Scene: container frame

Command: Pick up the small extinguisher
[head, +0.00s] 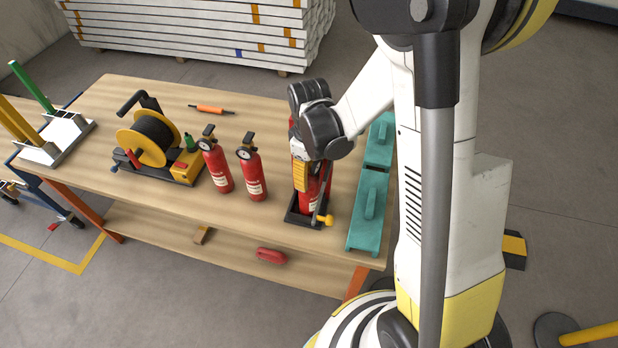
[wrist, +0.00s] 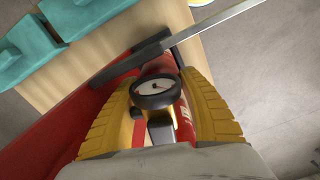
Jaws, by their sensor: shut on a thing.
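My gripper (head: 303,176) is at the right part of the table, its yellow fingers shut on a red extinguisher (head: 309,201). That extinguisher is upright in a black stand (head: 291,216), with a grey rod and yellow knob in front of it. I cannot tell whether its base touches the stand's floor. In the wrist view the fingers (wrist: 162,98) straddle the extinguisher's neck, with its round gauge (wrist: 157,90) between them. Its top is hidden by my gripper in the head view. Two other red extinguishers (head: 215,165) (head: 251,168) stand to the left, apart from my gripper.
Teal cases (head: 369,205) lie along the table's right edge, close to the stand. A yellow-and-black cable reel (head: 143,140) and an orange screwdriver-like tool (head: 211,110) are on the left and back.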

